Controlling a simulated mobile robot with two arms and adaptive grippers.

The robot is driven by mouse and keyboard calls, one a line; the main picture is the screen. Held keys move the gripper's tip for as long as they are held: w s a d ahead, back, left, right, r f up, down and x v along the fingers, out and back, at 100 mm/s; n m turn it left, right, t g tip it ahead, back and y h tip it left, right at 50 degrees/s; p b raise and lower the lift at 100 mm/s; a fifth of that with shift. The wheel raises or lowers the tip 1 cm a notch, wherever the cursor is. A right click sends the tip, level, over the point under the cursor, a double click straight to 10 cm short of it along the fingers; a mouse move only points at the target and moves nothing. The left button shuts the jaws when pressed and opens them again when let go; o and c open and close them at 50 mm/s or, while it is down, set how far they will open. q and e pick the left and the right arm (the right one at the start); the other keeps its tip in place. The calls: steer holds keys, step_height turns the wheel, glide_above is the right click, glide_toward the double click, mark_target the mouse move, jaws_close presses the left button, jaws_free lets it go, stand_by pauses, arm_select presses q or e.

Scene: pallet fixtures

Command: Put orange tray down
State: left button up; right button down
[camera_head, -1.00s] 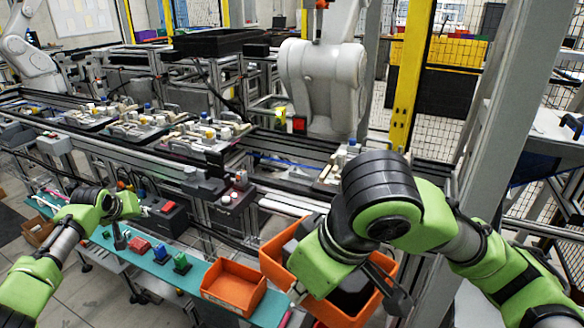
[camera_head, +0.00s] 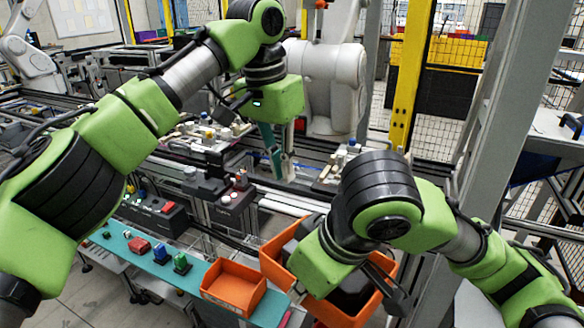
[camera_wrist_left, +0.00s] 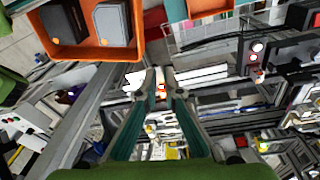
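A large orange tray (camera_head: 279,262) with dark boxes inside is at the lower middle of the head view, under my right gripper (camera_head: 345,292). That gripper's body covers part of the tray, and whether its fingers are shut on the tray is hidden. The tray also shows at the top left of the left wrist view (camera_wrist_left: 70,53), with two dark grey boxes in it. My left gripper (camera_head: 281,178) points down over the conveyor rails, apart from the tray.
A smaller empty orange tray (camera_head: 213,294) sits on the teal shelf (camera_head: 135,250), beside red, blue and green blocks (camera_head: 160,253). Pallet fixtures (camera_head: 205,130) stand on the conveyor behind. A white robot arm (camera_head: 335,85) and a grey post (camera_head: 500,100) stand close by.

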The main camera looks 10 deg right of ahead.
arm_select(q)
steer(key=s+d+r+m+y, duration=0.1)
steer(key=s+r+m+y, duration=0.1)
steer(key=s, duration=0.4)
steer(key=shift+g, duration=0.4)
steer(key=f, duration=1)
steer(key=shift+w+f, duration=0.2)
steer(key=shift+w, duration=0.05)
steer(key=shift+f, duration=0.5)
arm_select(e)
steer(key=shift+w+r, duration=0.1)
arm_select(q)
jaws_close()
arm_select(e)
steer(key=shift+a, duration=0.1)
arm_select(q)
jaws_free()
